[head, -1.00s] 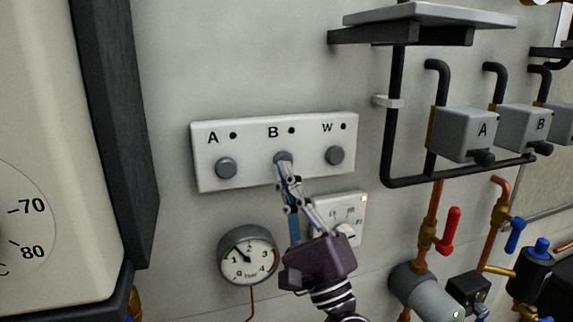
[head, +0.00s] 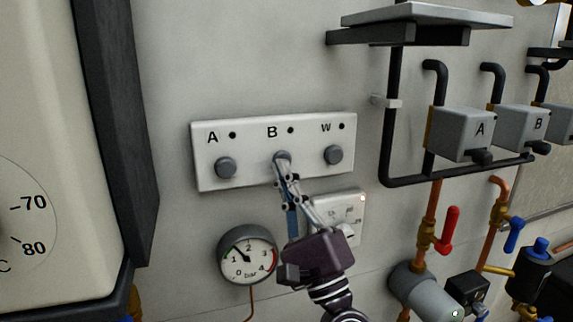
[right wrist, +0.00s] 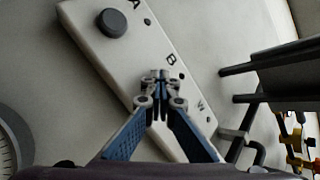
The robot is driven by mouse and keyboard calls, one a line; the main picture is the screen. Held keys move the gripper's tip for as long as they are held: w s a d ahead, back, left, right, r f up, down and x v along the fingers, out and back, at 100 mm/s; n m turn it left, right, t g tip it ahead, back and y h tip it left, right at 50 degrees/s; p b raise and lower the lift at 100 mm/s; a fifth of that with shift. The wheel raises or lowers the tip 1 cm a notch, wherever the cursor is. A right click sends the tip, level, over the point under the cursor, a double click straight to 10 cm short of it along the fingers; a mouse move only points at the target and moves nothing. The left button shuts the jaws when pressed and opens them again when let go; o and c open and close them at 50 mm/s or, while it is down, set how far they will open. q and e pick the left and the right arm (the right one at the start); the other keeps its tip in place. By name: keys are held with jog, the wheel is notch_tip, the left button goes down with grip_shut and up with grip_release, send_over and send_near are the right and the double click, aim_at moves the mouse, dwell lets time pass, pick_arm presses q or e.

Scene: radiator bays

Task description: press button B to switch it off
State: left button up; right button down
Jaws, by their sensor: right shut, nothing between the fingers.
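A white panel (head: 245,175) on the wall carries three round grey buttons, marked A, B and W, each with a small dark lamp dot above. Button B (head: 281,158) is in the middle, partly covered by my right gripper. My right gripper (head: 282,168) is shut and empty, its fingertips at the lower part of button B; I cannot tell whether they touch it. In the right wrist view the closed fingertips (right wrist: 158,78) lie over the panel (right wrist: 100,48) just below the letter B and hide that button. My left gripper is not in view.
Button A (head: 226,168) is to the left and button W (head: 333,155) to the right. A pressure gauge (head: 248,256) and a small white dial box (head: 350,205) sit below the panel.

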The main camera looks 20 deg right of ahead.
jog(key=shift+f, duration=0.2)
jog(key=shift+s, duration=0.1)
jog(key=s+p, duration=0.1)
jog(key=s, duration=0.4)
jog(key=shift+s+d, duration=0.15)
jog(key=shift+s, duration=0.2)
dwell(0.5)
